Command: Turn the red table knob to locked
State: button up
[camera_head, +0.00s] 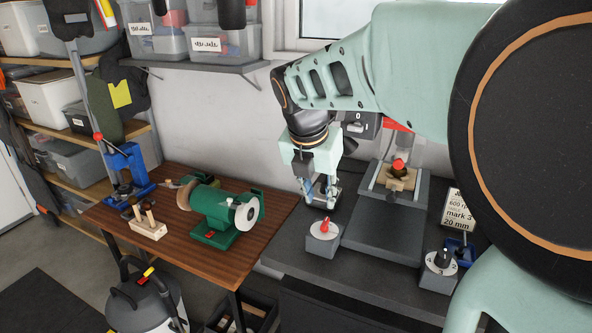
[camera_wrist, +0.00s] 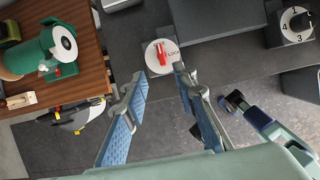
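The red table knob (camera_head: 325,225) stands on a white dial on a small grey box (camera_head: 321,243) at the front left of the dark bench. In the wrist view the red knob (camera_wrist: 162,53) lies on its round white dial, with the word LOCK printed to its right. The red bar does not point at that word. My gripper (camera_head: 322,200) hangs above and behind the knob box in the head view. In the wrist view my gripper (camera_wrist: 160,85) has its two blue-padded fingers spread apart with nothing between them. It does not touch the knob.
A black knob box (camera_head: 438,269) with numbers stands at the right. A grey machine base (camera_head: 385,232) with a vise (camera_head: 396,181) is between them. A green bench grinder (camera_head: 220,210) sits on the wooden table (camera_head: 175,255) at left. A note card (camera_head: 459,211) stands at the right.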

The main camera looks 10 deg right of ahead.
aim_at(325, 222)
jog(key=x, duration=1)
grip_shut()
